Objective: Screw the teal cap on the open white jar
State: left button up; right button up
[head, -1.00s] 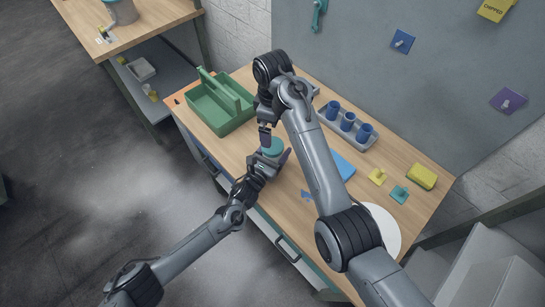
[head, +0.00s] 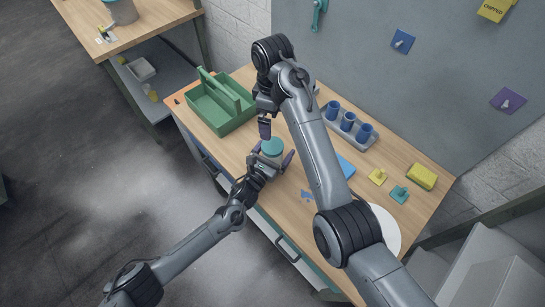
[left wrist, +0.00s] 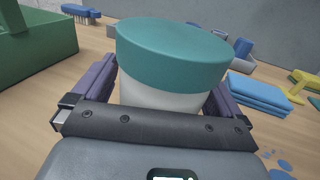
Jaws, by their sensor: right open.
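The teal cap (head: 272,146) sits on top of the white jar (left wrist: 160,97), and the lid edge looks slanted in the left wrist view (left wrist: 175,55). The jar stands at the table's front edge. My left gripper (head: 271,160) is around the jar, one finger on each side below the cap. Whether the fingers press on the jar or stand slightly apart, I cannot tell. My right gripper (head: 265,131) is open, pointing down just above and behind the cap, apart from it. The jar's rim is hidden under the cap.
A green caddy (head: 222,107) stands left of the jar. A grey tray (head: 335,131) holds blue cylinders behind. My right arm crosses over the table.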

pick_arm(q)
jog(key=shift+s+a, duration=0.1)
jog(key=p+v, duration=0.1)
jog(key=v, duration=0.9)
jog(key=shift+s+a+p, duration=0.15)
jog(key=shift+s+p, duration=0.1)
jog(key=shift+p, duration=0.05)
